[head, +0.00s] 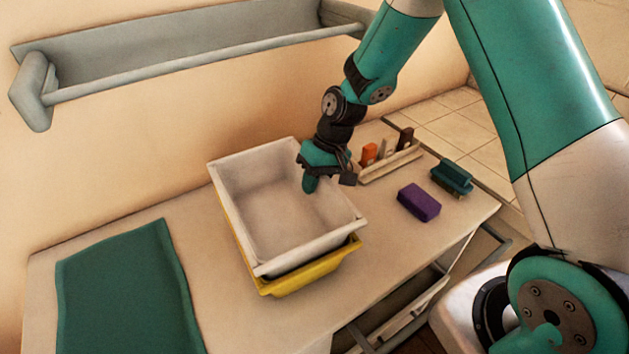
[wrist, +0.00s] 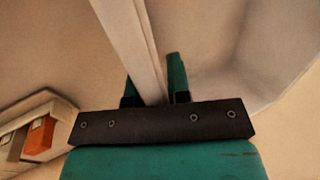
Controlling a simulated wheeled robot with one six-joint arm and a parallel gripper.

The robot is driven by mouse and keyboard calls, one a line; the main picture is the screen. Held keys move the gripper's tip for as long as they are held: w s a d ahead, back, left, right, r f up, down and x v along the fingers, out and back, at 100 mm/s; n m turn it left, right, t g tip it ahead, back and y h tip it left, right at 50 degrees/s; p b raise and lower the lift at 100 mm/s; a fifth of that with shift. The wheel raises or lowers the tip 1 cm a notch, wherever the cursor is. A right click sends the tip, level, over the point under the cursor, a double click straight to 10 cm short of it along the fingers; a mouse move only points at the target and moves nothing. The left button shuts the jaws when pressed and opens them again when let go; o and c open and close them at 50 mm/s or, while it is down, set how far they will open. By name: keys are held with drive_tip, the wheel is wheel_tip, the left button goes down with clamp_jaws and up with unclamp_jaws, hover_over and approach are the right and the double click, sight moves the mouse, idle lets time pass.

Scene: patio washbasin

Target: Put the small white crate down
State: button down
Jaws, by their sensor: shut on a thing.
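The small white crate (head: 283,213) is empty and sits over a yellow crate (head: 312,277) on the table; the yellow rim shows along its left and front sides. I cannot tell whether the white crate rests in the yellow one or hangs just above it. My gripper (head: 312,180) is at the white crate's right wall, one finger inside the crate. In the wrist view my gripper (wrist: 155,82) has its two green fingers on either side of the white crate's wall (wrist: 134,40), shut on it.
A purple sponge (head: 419,202) and a dark green brush (head: 452,178) lie to the right. A narrow caddy (head: 392,162) with an orange item stands behind the sponge. A green cloth (head: 125,290) lies at the left. A grey wall rail (head: 200,62) hangs above. Bare table shows between cloth and crates.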

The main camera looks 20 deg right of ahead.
drive_tip(key=c, duration=1.1)
unclamp_jaws()
drive_tip(key=shift+f, duration=0.1)
drive_tip(key=shift+r, duration=0.25)
drive_tip(key=s+b+v, duration=0.1)
drive_tip(key=b+v, duration=0.1)
drive_tip(key=v, duration=1)
drive_tip(key=s+a+r+n, duration=0.1)
drive_tip(key=s+a+r, duration=0.1)
drive_tip(key=s, duration=0.6)
drive_tip(key=s+a+r+n, duration=0.2)
drive_tip(key=s+a+r, duration=0.1)
drive_tip(key=s, duration=0.4)
drive_tip(key=s+a+r+n, duration=0.2)
drive_tip(key=s+a+r, duration=0.1)
drive_tip(key=s, duration=0.5)
drive_tip(key=shift+s+a+r+t, duration=0.25)
drive_tip(key=shift+s+a+t, duration=0.05)
drive_tip(key=shift+a, duration=0.1)
